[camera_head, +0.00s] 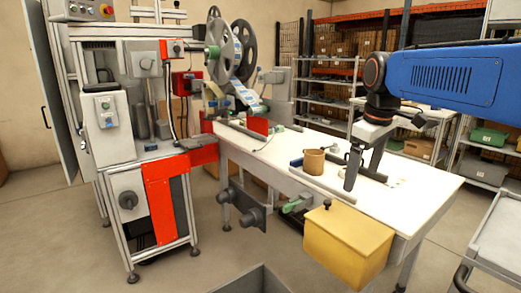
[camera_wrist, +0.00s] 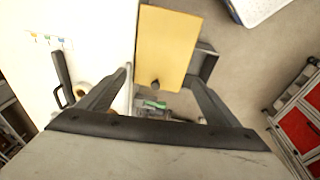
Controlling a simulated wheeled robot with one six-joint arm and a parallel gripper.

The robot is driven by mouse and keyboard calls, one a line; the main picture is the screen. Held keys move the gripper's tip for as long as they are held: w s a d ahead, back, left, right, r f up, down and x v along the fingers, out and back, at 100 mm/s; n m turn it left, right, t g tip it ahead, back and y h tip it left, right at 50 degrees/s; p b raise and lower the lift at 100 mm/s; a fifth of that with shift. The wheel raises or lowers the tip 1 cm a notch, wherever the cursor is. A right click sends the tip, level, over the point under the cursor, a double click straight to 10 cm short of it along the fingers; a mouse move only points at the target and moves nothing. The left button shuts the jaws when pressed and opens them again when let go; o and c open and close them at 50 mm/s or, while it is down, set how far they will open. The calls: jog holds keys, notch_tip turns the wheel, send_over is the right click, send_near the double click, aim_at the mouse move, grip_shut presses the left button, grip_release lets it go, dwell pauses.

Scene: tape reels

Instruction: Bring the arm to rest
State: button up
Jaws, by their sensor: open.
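My gripper (camera_head: 365,180) hangs from the blue arm, with its fingers pointing down over the right part of the white table (camera_head: 420,190). In the wrist view my gripper (camera_wrist: 158,76) has its two fingers spread apart with nothing between them. The gripper is open and empty. Whether the fingertips touch the table cannot be told.
A yellow box (camera_head: 347,243) hangs at the table's front edge, also in the wrist view (camera_wrist: 168,45). A reel machine (camera_head: 240,50) stands at the back left. Shelves (camera_head: 325,70) line the back.

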jog(key=s+d+f+m+t, duration=0.2)
jog(key=s+f+m, duration=0.5)
jog(key=s+f, duration=1.2)
jog(key=s, duration=0.3)
jog(key=shift+s+d+f+m+t, duration=0.25)
jog(key=shift+s+d+m+t, duration=0.05)
jog(key=shift+s+m, duration=0.1)
